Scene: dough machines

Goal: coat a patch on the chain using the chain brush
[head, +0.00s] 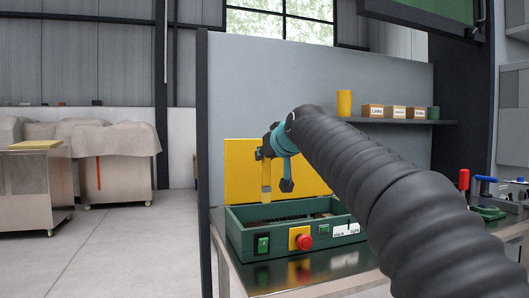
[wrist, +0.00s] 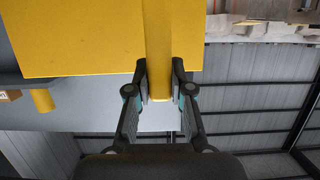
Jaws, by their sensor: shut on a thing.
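My gripper (head: 267,154) is shut on the yellow handle of the chain brush (head: 266,180). The brush hangs upright, with its lower end just above or in front of the rear rim of the green machine box (head: 262,245). I cannot tell whether it touches anything. In the wrist view my gripper (wrist: 160,82) has a finger on each side of the yellow brush (wrist: 159,40). A dark strip, perhaps the chain (head: 305,217), lies inside the open box. Its patch cannot be made out.
The raised yellow lid (head: 238,165) stands behind the box. A red button (head: 304,242) and green switches are on its front. A shelf (head: 425,122) with a yellow cup (head: 344,103) and small boxes is at the right. Red and blue handled tools stand further right.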

